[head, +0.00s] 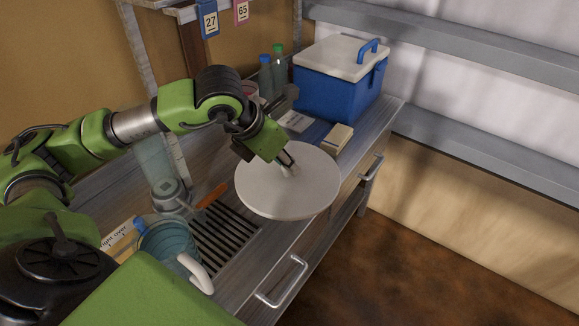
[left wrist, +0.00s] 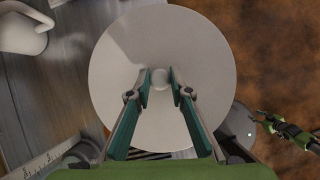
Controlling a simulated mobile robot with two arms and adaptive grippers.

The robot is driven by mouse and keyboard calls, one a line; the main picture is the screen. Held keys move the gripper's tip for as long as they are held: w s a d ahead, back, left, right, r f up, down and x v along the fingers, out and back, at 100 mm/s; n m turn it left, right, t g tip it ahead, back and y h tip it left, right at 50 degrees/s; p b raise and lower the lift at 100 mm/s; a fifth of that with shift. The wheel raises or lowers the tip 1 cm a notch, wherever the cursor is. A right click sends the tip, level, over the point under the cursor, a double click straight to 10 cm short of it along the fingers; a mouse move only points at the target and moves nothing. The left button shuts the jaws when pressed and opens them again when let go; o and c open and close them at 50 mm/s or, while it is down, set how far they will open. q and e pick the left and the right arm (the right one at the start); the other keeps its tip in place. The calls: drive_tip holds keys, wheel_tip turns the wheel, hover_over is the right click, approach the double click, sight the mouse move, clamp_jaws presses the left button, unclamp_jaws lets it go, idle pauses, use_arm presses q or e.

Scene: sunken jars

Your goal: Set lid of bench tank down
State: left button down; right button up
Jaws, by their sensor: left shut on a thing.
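A round white lid (head: 275,200) with a small pale knob hangs level at the front edge of the bench (head: 240,274), partly covering the drawer front below. My left gripper (head: 287,161) is shut on the lid's knob from above. The left wrist view shows the two fingers on either side of the knob (left wrist: 160,78), with the lid (left wrist: 160,30) filling the middle. I cannot tell which vessel is the bench tank. My right gripper (left wrist: 262,121) seems to show at the right of the left wrist view, over brown floor, too small to read.
A slatted drain (head: 222,238), an orange-handled tool (head: 212,195), a clear cylinder (head: 158,165) and a teal jug (head: 168,243) are left of the lid. A blue cooler (head: 335,90), bottles (head: 279,66) and a small box (head: 337,138) stand behind. Little bench is clear.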

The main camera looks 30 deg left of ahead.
use_arm(q)
drive_tip(key=shift+w+a+r+n+y, duration=0.2)
drive_tip(key=shift+a+n+y, duration=0.25)
drive_tip(key=shift+n, duration=0.35)
drive_tip(key=shift+w+a, duration=0.2)
drive_tip(key=shift+w, duration=0.05)
drive_tip(key=shift+n, duration=0.3)
drive_tip(key=w+a+f+p, duration=0.1)
drive_tip(key=w, duration=0.1)
drive_tip(key=w+a+f, duration=0.1)
drive_tip(key=w+a, duration=0.1)
drive_tip(key=w+a+f+p, duration=0.1)
drive_tip(key=w+a, duration=0.1)
drive_tip(key=shift+w+a+f+p, duration=0.2)
drive_tip(key=shift+w+f+p, duration=0.15)
drive_tip(key=w+a+f, duration=0.1)
drive_tip(key=f, duration=0.1)
drive_tip(key=w+a+f+p, duration=0.1)
drive_tip(key=f, duration=0.1)
drive_tip(key=w+a+f, duration=0.1)
drive_tip(key=w+f, duration=0.1)
wheel_tip(320, 180, down, 2)
drive_tip(key=shift+f+p, duration=0.15)
drive_tip(key=shift+p, duration=0.7)
drive_tip(key=shift+f, duration=0.5)
drive_tip(key=c, duration=1.8)
unclamp_jaws()
drive_tip(key=shift+c, duration=0.2)
